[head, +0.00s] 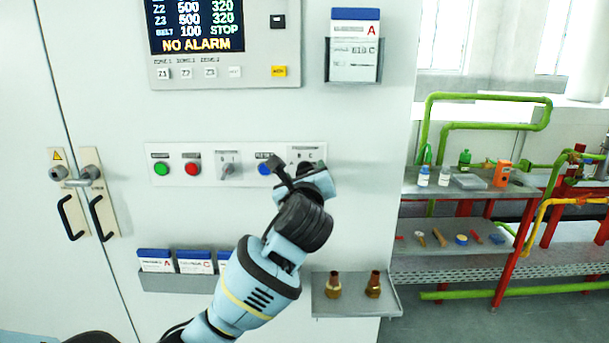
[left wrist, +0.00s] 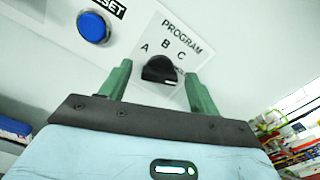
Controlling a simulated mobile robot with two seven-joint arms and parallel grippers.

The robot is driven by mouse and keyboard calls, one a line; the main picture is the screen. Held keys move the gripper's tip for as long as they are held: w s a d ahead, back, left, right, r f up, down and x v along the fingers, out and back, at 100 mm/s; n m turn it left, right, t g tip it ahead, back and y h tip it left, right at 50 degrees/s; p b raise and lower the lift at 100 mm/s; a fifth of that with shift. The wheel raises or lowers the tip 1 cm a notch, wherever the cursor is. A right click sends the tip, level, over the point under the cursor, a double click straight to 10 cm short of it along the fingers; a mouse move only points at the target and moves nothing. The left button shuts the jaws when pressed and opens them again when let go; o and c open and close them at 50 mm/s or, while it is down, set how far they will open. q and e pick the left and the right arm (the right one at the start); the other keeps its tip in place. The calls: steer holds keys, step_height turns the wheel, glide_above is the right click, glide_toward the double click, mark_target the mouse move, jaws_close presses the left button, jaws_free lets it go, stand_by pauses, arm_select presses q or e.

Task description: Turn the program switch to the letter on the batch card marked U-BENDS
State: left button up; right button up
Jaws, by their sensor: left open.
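The program switch (left wrist: 160,70) is a black knob on a white plate lettered A, B and C in the left wrist view. I cannot tell which letter it points to. My left gripper (left wrist: 158,72) is open, its green fingers apart on either side of the knob. In the head view my left gripper (head: 300,178) covers the switch. Batch cards with blue tops stand in a lower rack: one with a red A (head: 155,262), one with a red C (head: 195,263), and a third (head: 223,259) partly behind my arm. Their headings are too small to read. My right gripper is out of view.
A blue button (left wrist: 93,27) sits left of the switch. A small shelf (head: 350,306) with two brass fittings juts out below. The display (head: 196,25) reads NO ALARM. A workbench (head: 460,190) stands right.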

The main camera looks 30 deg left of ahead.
arm_select(q)
steer(key=c, duration=1)
steer(key=shift+n, duration=0.4)
steer(key=shift+f+n, duration=0.15)
steer(key=shift+n, duration=6.4)
steer(key=shift+f+n, duration=0.1)
steer(key=shift+n, duration=6.45)
steer(key=o, duration=1)
